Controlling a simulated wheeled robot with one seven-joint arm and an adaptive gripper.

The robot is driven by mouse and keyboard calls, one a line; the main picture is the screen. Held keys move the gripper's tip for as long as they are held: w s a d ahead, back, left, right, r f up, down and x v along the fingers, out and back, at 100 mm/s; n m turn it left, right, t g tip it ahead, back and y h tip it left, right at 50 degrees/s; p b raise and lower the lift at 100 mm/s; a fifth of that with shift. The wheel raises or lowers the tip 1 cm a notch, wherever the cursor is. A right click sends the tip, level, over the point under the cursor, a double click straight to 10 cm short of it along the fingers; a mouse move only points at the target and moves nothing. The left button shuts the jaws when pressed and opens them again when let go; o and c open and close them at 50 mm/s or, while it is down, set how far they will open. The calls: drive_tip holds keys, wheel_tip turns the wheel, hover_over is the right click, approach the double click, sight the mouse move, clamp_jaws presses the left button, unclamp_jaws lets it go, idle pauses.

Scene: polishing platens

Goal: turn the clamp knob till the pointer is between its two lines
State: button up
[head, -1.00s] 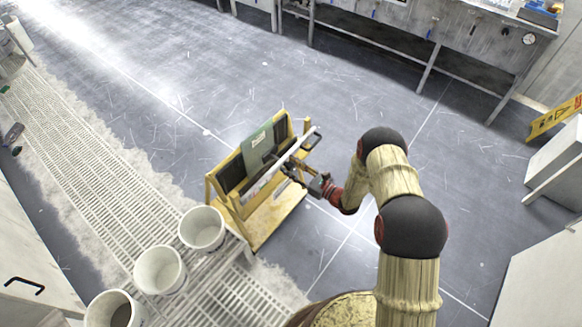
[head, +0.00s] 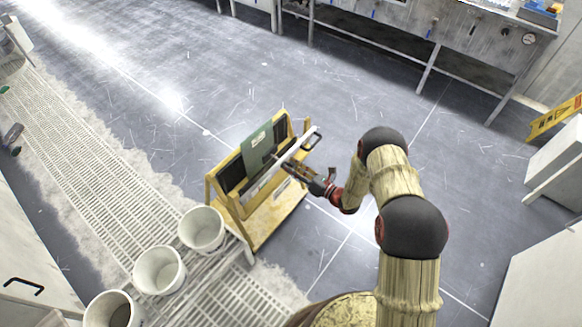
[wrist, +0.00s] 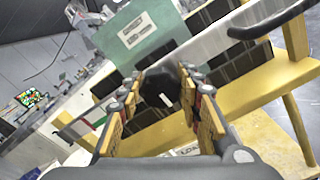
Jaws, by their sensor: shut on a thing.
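My gripper (wrist: 164,80) is shut on the dark clamp knob (wrist: 158,88), with a finger on each side of it in the wrist view. A short white pointer mark (wrist: 166,100) shows on the knob's face, tilted. I cannot make out the two lines; fingers and hand hide much around the knob. In the head view my gripper (head: 302,173) is at the right side of the yellow stand (head: 265,225), beside the pale bar; the knob itself is too small to tell there.
A green sheet with a label (head: 258,145) hangs over the stand's dark panel. A black handle (head: 312,139) sits at the bar's upper end. White buckets (head: 203,229) stand left of the stand. A bench (head: 400,25) runs along the back. Floor behind the stand is clear.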

drive_tip(key=shift+w+m, duration=0.1)
drive_tip(key=shift+m, duration=1.9)
drive_tip(key=o, duration=1.1)
drive_tip(key=shift+f, duration=0.1)
drive_tip(key=shift+c, duration=0.2)
drive_tip(key=shift+o, duration=0.4)
drive_tip(key=v, duration=1.2)
